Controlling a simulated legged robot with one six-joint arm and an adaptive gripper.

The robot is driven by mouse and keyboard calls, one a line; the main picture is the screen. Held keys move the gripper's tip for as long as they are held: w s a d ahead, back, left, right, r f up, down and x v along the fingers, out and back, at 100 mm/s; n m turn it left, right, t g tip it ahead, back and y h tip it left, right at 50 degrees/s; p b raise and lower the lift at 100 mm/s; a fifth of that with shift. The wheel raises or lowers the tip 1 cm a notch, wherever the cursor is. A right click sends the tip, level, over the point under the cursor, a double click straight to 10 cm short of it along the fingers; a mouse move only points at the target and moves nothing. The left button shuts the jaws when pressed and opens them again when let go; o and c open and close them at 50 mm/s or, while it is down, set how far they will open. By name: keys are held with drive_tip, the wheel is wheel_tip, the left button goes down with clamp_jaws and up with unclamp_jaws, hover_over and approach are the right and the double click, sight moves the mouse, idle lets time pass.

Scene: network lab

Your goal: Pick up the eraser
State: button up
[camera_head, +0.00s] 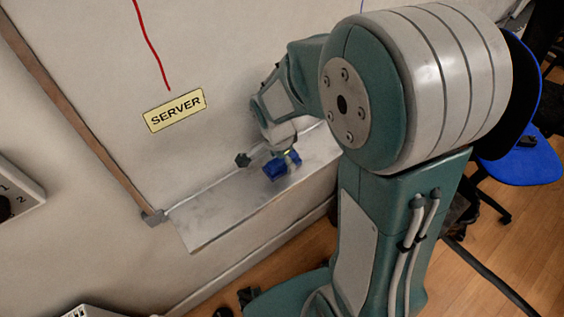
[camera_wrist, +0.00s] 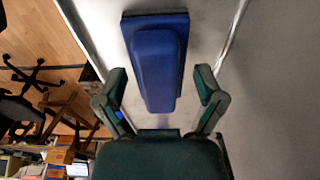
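The eraser (camera_head: 279,168) is blue and lies on the metal tray (camera_head: 216,219) at the foot of the whiteboard. In the wrist view the eraser (camera_wrist: 157,62) is upright in the picture, with a darker base and a raised handle. My gripper (camera_head: 268,158) is over the tray at the eraser. In the wrist view my gripper (camera_wrist: 160,74) is open, with one dark green finger on each side of the eraser's near part. Gaps show between the fingers and the eraser.
The whiteboard (camera_head: 215,55) rises behind the tray, with a yellow SERVER label (camera_head: 175,110) and a red line on it. A wooden frame strip (camera_head: 75,105) edges it on the left. A blue chair (camera_head: 522,160) stands at the right. The tray left of the eraser is clear.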

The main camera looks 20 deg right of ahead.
drive_tip(key=c, duration=0.5)
drive_tip(key=shift+r, duration=0.15)
drive_tip(key=shift+r, duration=0.25)
wheel_tip(320, 180, up, 2)
drive_tip(key=shift+r, duration=0.25)
drive_tip(key=s+a+r, duration=0.1)
drive_tip(key=s+r, duration=0.8)
drive_tip(key=s, duration=0.5)
drive_tip(key=shift+a+r, duration=0.15)
drive_tip(key=shift+r, duration=0.25)
